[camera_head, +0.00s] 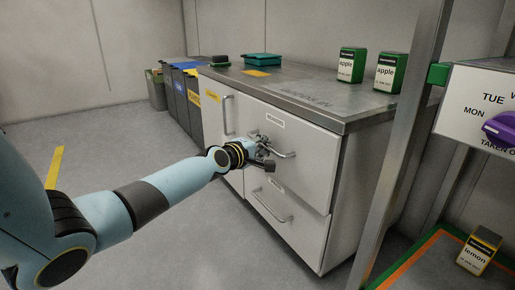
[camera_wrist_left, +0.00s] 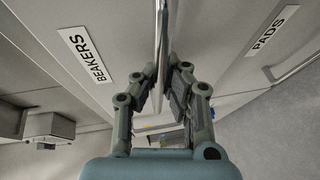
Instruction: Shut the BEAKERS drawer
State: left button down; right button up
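The BEAKERS drawer (camera_head: 312,155) is the upper drawer of the grey cabinet. Its front looks roughly in line with the drawer below; I cannot tell whether a small gap is left. Its white BEAKERS label (camera_wrist_left: 86,54) reads clearly in the left wrist view. My left gripper (camera_head: 266,150) is at the drawer's bar handle (camera_head: 287,155). In the left wrist view, the handle (camera_wrist_left: 161,40) runs between the two fingers (camera_wrist_left: 162,85), which look closed on it. The fingers hide part of the handle. My right gripper is not in view.
The PADS drawer (camera_head: 287,222) is below, with its own handle. Two green-and-white apple boxes (camera_head: 351,65) (camera_head: 390,72) and a teal tray (camera_head: 262,59) stand on the worktop (camera_head: 310,92). A metal post (camera_head: 408,140) rises at the right. Bins (camera_head: 181,95) stand at the left. Floor in front is clear.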

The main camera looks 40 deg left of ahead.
pick_arm(q)
jog(key=shift+w+d, duration=0.3)
jog(key=shift+w, duration=0.55)
jog(key=c, duration=1.4)
grip_release()
jog(key=shift+s, duration=0.15)
jog(key=shift+s+r, duration=0.1)
jog(key=shift+s, duration=0.55)
jog(key=s, duration=0.3)
jog(key=s+r, duration=0.1)
jog(key=s, duration=0.2)
jog(key=s+r, duration=0.1)
jog(key=s, duration=0.3)
jog(key=shift+s+d, duration=0.1)
